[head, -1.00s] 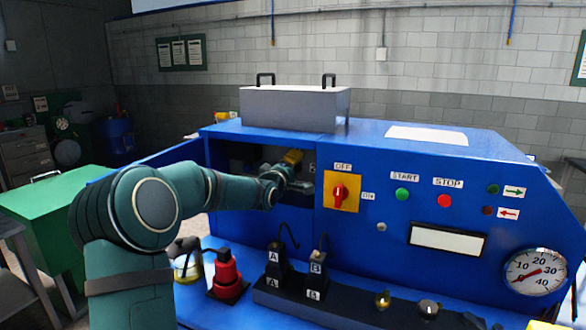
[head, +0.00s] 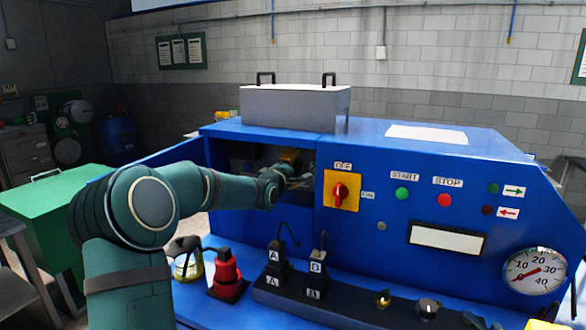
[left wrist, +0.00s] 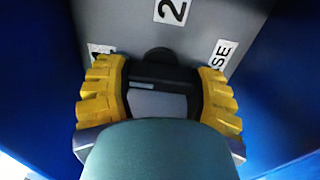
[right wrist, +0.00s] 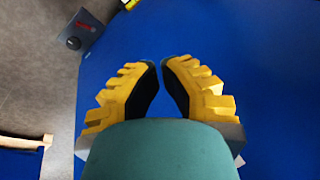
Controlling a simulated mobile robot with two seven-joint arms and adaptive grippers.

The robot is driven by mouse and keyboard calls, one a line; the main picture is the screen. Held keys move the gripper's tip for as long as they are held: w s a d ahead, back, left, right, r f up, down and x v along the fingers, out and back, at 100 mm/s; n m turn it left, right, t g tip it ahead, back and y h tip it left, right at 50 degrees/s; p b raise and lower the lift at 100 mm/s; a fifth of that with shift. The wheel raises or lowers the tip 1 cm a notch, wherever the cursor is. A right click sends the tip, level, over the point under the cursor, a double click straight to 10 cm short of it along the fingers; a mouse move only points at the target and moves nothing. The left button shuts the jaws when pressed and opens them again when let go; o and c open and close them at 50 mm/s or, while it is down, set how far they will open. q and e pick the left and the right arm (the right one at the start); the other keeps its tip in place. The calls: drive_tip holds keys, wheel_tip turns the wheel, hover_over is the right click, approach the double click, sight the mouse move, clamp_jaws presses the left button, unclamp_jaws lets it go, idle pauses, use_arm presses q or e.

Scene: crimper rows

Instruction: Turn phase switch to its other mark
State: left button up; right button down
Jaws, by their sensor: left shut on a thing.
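The phase switch (left wrist: 158,56) is a black knob on a grey panel inside the open bay of the blue machine, in the left wrist view. A "2" mark (left wrist: 171,11), a label ending in "SE" (left wrist: 221,53) and a partly covered label (left wrist: 101,49) surround it. My left gripper (left wrist: 163,75) is shut on the knob, with a yellow finger on each side. I cannot tell exactly which mark the knob points at. In the head view my left gripper (head: 291,168) reaches into the bay. My right gripper (right wrist: 163,64) looks shut and empty over a blue surface.
Blue walls flank the bay closely. To its right are a red rotary switch (head: 341,191) on a yellow plate, a green button (head: 402,193) and a red button (head: 444,200). A red tool (head: 227,268) and a black rack (head: 327,300) stand in front.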

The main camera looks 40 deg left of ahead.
use_arm(q)
drive_tip(key=o, duration=1.2)
drive_tip(key=shift+s, duration=0.1)
drive_tip(key=v, duration=1.2)
